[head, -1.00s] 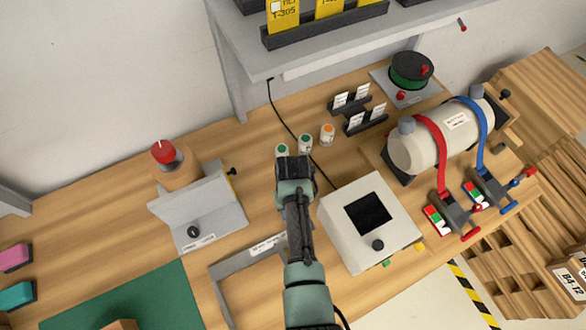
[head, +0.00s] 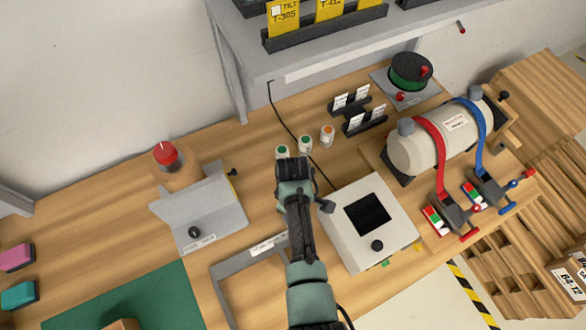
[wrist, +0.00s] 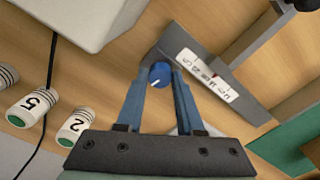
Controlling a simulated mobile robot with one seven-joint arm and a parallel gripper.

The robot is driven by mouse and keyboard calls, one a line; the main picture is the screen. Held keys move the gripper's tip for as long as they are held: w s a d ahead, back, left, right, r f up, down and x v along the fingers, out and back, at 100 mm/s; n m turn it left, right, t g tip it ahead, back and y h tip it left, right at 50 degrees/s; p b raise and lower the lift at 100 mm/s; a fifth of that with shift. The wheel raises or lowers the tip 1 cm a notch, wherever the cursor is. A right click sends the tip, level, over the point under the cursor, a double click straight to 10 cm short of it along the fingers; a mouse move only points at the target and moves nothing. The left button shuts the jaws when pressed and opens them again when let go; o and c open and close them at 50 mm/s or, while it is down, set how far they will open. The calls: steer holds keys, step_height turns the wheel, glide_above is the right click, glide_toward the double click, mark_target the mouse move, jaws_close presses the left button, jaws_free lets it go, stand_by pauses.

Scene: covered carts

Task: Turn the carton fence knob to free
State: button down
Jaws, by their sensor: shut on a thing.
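The carton fence knob (wrist: 160,76) is a small round blue knob with a white pointer line, seen in the wrist view. It sits at the corner of the grey fence (wrist: 238,103), beside a white label strip (wrist: 203,73) whose print I cannot read surely. My gripper (wrist: 159,71) has its two blue fingers on either side of the knob, shut on it. In the head view my gripper hides the knob; the grey fence (head: 228,287) and its label show to the left of my arm.
A white box (head: 340,231) with a dark screen and black knob stands close to the right. Several small capped bottles (head: 305,145) stand just behind my gripper. A grey angled stand (head: 212,222) is to the left, with a green mat (head: 130,300) in front.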

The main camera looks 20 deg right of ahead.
steer(key=shift+n, duration=0.3)
steer(key=c, duration=0.5)
jaws_free()
steer(key=shift+c, duration=0.2)
steer(key=shift+r, duration=0.1)
step_height(320, 180, up, 13)
steer(key=b, duration=0.1)
stand_by(0.6)
